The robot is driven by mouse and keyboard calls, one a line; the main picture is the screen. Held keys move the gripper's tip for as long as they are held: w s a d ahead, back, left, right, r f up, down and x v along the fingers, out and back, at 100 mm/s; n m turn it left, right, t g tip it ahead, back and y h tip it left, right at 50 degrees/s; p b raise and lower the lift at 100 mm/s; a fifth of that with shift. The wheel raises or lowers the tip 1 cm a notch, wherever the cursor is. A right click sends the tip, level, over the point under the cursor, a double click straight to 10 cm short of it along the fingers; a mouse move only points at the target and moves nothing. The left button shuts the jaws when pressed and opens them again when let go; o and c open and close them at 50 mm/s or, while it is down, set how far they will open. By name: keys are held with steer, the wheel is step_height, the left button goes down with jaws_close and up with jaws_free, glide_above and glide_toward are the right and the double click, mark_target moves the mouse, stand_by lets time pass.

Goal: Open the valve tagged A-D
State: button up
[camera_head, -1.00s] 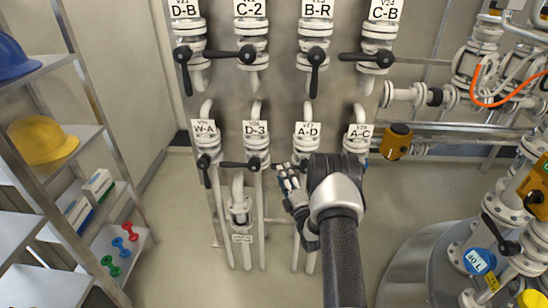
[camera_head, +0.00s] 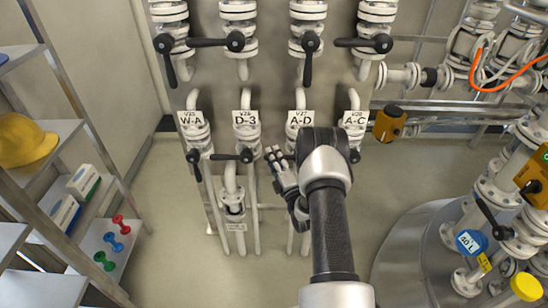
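The white tag reading A-D (camera_head: 299,120) hangs on a white pipe in the lower valve row, third from the left. The valve under it is mostly hidden behind my black wrist, and I cannot make out its handle. My gripper (camera_head: 276,155) is just left of and below the A-D tag, between the D-3 and A-D pipes. Its fingers point up toward the pipes. I cannot tell whether it touches anything or how far apart the fingers are.
The D-3 valve (camera_head: 246,155) has a black handle lying sideways, close left of my gripper. The W-A handle (camera_head: 194,165) hangs down. The A-C tag (camera_head: 354,119) is to the right. Upper valves have black handles (camera_head: 309,62). A shelf (camera_head: 65,130) stands left and a round tank right.

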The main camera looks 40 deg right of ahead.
jaws_close()
stand_by(0.3)
steer(key=shift+a, duration=0.15)
